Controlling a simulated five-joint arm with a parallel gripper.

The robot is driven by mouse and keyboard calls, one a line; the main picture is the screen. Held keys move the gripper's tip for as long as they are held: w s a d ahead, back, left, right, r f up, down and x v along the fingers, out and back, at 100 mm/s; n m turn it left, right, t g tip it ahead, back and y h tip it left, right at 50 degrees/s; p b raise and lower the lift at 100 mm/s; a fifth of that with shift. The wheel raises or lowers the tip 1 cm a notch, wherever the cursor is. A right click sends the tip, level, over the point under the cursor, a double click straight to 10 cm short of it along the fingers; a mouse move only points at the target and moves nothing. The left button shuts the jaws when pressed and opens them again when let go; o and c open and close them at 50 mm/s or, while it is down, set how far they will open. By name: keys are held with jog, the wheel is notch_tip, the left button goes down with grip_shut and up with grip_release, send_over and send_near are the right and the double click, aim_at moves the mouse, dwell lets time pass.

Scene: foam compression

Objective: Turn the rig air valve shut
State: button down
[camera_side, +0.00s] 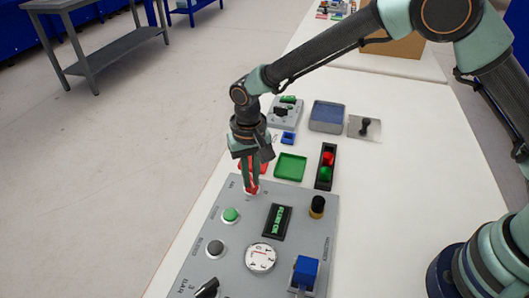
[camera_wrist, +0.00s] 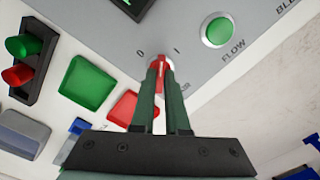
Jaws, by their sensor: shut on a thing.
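The air valve is a red knob (camera_side: 252,191) at the far left corner of the grey rig panel (camera_side: 202,238). In the wrist view the red knob (camera_wrist: 159,61) sits between a 0 mark and an I mark; I cannot tell which one it points at. My gripper (camera_side: 251,184) reaches down from above and is shut on the red knob. In the wrist view both fingers of my gripper (camera_wrist: 161,72) lie on either side of the knob and hide most of it, along with part of the label beside it.
A green button (camera_side: 231,215), a dark button (camera_side: 215,247), a white dial (camera_side: 261,258), a display (camera_side: 276,221), a black knob (camera_side: 317,205) and a blue switch (camera_side: 305,270) stand on the panel. Behind are a green tray (camera_side: 290,167), a red tray (camera_wrist: 122,108) and a signal light (camera_side: 326,166).

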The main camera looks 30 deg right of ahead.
jog(key=n, duration=0.5)
jog(key=shift+n, duration=0.3)
jog(key=n, duration=0.5)
jog(key=shift+r, duration=0.1)
jog(key=shift+n, duration=0.3)
jog(key=c, duration=0.9)
grip_release()
notch_tip(320, 180, up, 12)
